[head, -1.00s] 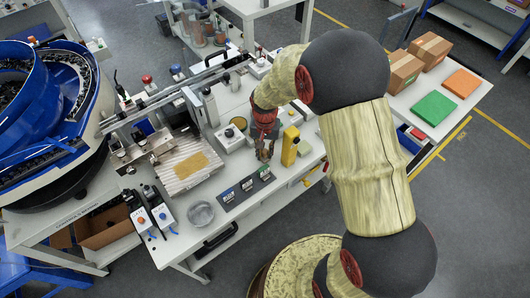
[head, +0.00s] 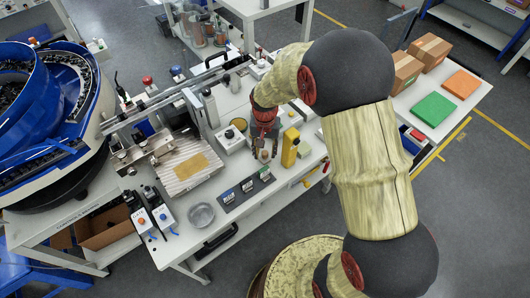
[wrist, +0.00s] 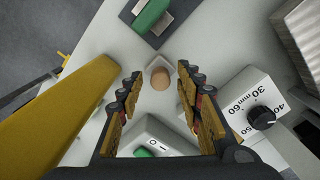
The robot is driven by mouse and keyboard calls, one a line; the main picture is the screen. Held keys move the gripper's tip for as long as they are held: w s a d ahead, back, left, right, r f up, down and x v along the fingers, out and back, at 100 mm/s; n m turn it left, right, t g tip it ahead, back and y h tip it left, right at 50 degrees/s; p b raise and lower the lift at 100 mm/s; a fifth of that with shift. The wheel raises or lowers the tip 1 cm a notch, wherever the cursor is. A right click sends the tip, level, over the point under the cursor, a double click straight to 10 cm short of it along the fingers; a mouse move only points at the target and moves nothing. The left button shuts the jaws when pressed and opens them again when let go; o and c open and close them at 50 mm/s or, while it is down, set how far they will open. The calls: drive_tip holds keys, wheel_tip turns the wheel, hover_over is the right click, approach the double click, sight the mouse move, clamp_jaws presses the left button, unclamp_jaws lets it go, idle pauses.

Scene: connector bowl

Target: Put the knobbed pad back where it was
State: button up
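The knobbed pad, a small pale pad with a round tan knob (wrist: 159,77), sits upright on the white bench in the wrist view. In the head view its knob shows small (head: 264,156) below my fingers. My gripper (head: 263,149) points down over it. Its two fingers are spread, one on each side of the pad, with visible gaps in the wrist view. Nothing is held. I cannot tell the exact height of the fingertips above the bench.
A yellow post (head: 290,146) stands close right of my gripper. A dark labelled strip (head: 247,188) lies in front. A white dial box (wrist: 255,105) and a switch box (wrist: 150,135) are near the fingers. A metal bowl (head: 201,215) and ribbed tray (head: 187,170) stand left.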

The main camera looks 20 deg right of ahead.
wheel_tip(320, 180, up, 11)
drive_tip(key=p, duration=0.3)
wheel_tip(320, 180, up, 15)
drive_tip(key=n+t, duration=0.2)
drive_tip(key=t, duration=0.1)
hover_over(265, 153)
drive_tip(key=s, duration=0.8)
drive_tip(key=s+r+n+t, duration=0.1)
drive_tip(key=s+r, duration=0.2)
drive_tip(key=s, duration=0.4)
drive_tip(key=s+r+n+t, duration=0.1)
drive_tip(key=s+r+n, duration=0.1)
drive_tip(key=s, duration=0.5)
drive_tip(key=shift+r+t, duration=0.3)
drive_tip(key=shift+r, duration=0.55)
